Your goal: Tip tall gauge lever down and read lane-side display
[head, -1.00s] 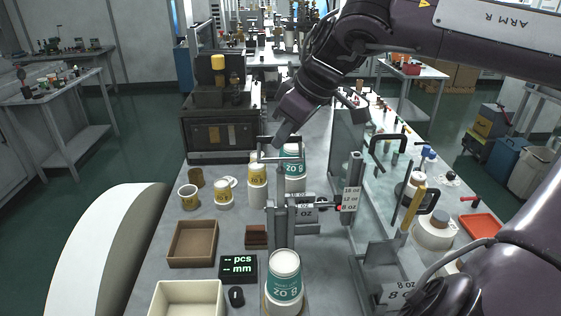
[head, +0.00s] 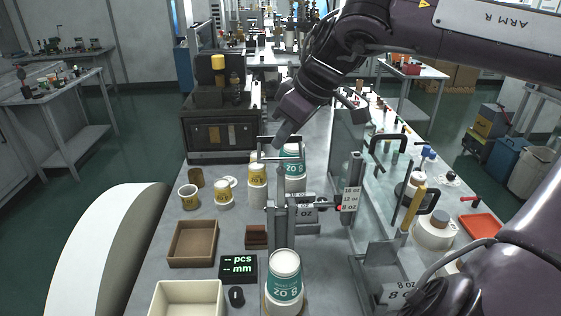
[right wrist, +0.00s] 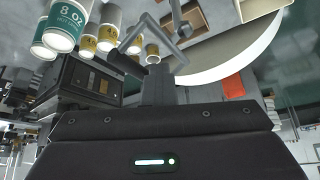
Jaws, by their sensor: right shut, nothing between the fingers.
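The gauge is a grey post (head: 281,228) on the lane, with a tall lever (head: 280,156) standing up and a crossbar at its top. My right gripper (head: 279,138) is shut and empty at the lever's top; contact is unclear. In the right wrist view, the fingers (right wrist: 157,85) are close to the grey lever frame (right wrist: 178,30). The small black display (head: 238,268) beside the lane shows dashes before "pcs" and "mm" in green. A white and green 8 oz cup stack (head: 284,285) stands in front of the post. My left gripper is out of view.
Behind the post stand another green cup stack (head: 294,168) and a yellow-banded stack (head: 257,178). Size tags (head: 350,198) hang on an upright to the right. A brown tray (head: 193,243), cream tray (head: 187,299) and black mouse (head: 236,296) lie left. A clear panel (head: 346,150) stands right.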

